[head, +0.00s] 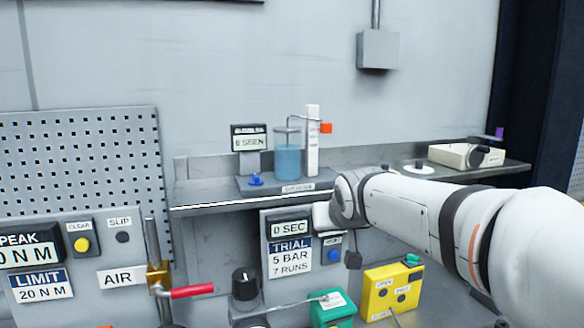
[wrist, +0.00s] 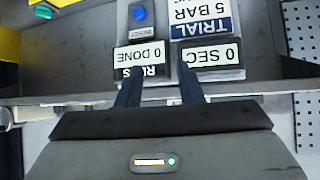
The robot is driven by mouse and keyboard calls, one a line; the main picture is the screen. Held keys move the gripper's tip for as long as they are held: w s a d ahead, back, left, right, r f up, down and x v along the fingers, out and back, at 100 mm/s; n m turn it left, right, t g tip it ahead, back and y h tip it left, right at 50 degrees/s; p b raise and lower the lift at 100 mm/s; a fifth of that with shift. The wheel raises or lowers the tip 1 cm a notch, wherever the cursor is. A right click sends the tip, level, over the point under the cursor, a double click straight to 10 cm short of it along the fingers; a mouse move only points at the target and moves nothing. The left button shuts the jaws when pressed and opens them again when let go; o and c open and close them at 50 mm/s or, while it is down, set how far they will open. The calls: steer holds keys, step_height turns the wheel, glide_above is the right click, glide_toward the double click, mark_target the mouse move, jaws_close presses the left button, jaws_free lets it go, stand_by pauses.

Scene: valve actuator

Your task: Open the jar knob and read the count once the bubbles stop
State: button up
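The jar (head: 287,160) holds blue liquid and stands on the shelf in the head view. I make out no bubbles in it. A small blue knob (head: 255,180) sits on its base, at the front left of the jar. The count display (head: 249,143) behind the knob reads "0 SEEN". My gripper (wrist: 158,78) is open and empty in the wrist view, its two dark fingers apart in front of the panel displays. In the head view it is below and right of the jar, and my arm hides its fingertips.
The shelf (head: 205,190) edge runs above the panel. The panel displays read "0 SEC" (head: 289,228) and "0 DONE" (wrist: 140,55). A red-handled valve (head: 190,291), a black knob (head: 245,284), a green box (head: 332,309) and a yellow box (head: 392,290) are lower down.

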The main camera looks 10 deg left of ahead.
mark_target(256, 176)
steer(key=w+a+r+n+t+y+p, duration=0.1)
steer(key=w+a+r+y, duration=0.15)
steer(key=a+r, duration=0.45)
steer(key=w+a+r+n+t+y, duration=0.1)
steer(key=w+a+r+y, duration=0.15)
steer(key=a, duration=0.75)
steer(key=shift+h, duration=0.5)
steer(key=p+x, duration=0.2)
steer(key=x, duration=0.4)
steer(key=shift+w+a, duration=0.1)
steer(key=shift+p+x, duration=0.45)
steer(key=shift+x, duration=0.4)
jaws_close()
steer(key=shift+d, duration=0.25)
steer(key=shift+a, duration=0.2)
steer(key=shift+f+b, duration=0.1)
steer(key=shift+b, duration=0.3)
